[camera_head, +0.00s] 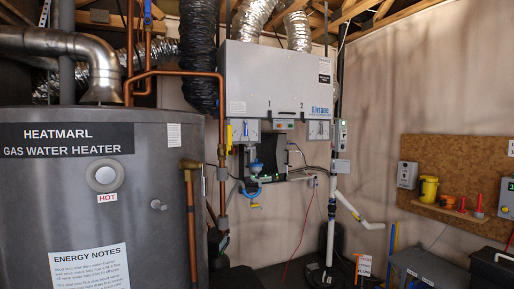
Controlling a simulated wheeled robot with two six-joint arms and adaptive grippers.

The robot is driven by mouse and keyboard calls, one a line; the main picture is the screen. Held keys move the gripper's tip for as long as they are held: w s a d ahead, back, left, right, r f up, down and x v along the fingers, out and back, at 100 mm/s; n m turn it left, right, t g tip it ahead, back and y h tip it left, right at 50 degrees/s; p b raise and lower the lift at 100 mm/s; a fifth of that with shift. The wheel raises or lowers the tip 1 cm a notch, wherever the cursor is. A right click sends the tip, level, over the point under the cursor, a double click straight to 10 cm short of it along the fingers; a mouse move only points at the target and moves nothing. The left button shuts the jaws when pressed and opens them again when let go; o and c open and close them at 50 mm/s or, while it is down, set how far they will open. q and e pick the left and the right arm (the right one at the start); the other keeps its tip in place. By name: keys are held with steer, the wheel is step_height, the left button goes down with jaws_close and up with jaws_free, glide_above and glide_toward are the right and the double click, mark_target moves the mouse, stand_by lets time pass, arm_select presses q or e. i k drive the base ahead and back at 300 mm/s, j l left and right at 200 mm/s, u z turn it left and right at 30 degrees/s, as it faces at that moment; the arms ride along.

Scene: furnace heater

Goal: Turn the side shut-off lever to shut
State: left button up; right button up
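Neither of my grippers is in view. The grey gas water heater (95,215) fills the left side. A brass fitting (190,164) sits at its right edge, on top of a vertical copper pipe (191,225). A narrow yellow part, possibly a lever (229,138), stands upright beside the copper pipe right of the heater. A blue handle (147,13) is on the upper copper pipe. A blue valve-like part (256,167) hangs below the wall unit, with a small yellow piece (256,205) under it. I cannot tell which one is the side shut-off lever.
A white furnace unit (277,82) hangs on the back wall with silver and black ducts above it. A cork board (455,185) with a yellow cup (428,189) is on the right wall. Dark cases (492,265) stand at the lower right.

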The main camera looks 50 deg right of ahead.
mark_target(229, 153)
steer(key=z, duration=1.35)
steer(key=u, duration=1.3)
steer(key=i+l+u, duration=0.1)
steer(key=l+u, duration=0.3)
steer(key=l, duration=0.15)
steer(key=l+u, duration=0.4)
steer(key=l, duration=0.15)
steer(key=l+u, duration=0.4)
steer(key=k+l+u, duration=0.2)
steer(key=l+u, duration=0.2)
steer(key=l, duration=0.2)
steer(key=k+l+u, duration=0.25)
steer(key=l+u, duration=0.15)
steer(key=k+l, duration=0.25)
steer(key=l, duration=0.2)
steer(key=k+l, duration=0.2)
steer(key=l, duration=0.25)
steer(key=k+l+u, duration=0.1)
steer(key=k+l, duration=0.15)
steer(key=l, duration=0.2)
steer(key=k+l, duration=0.25)
steer(key=l, duration=0.15)
steer(key=k+l, duration=0.25)
steer(key=l, duration=0.2)
steer(key=k+l+u, duration=0.1)
steer(key=k+l, duration=0.15)
steer(key=l, duration=0.15)
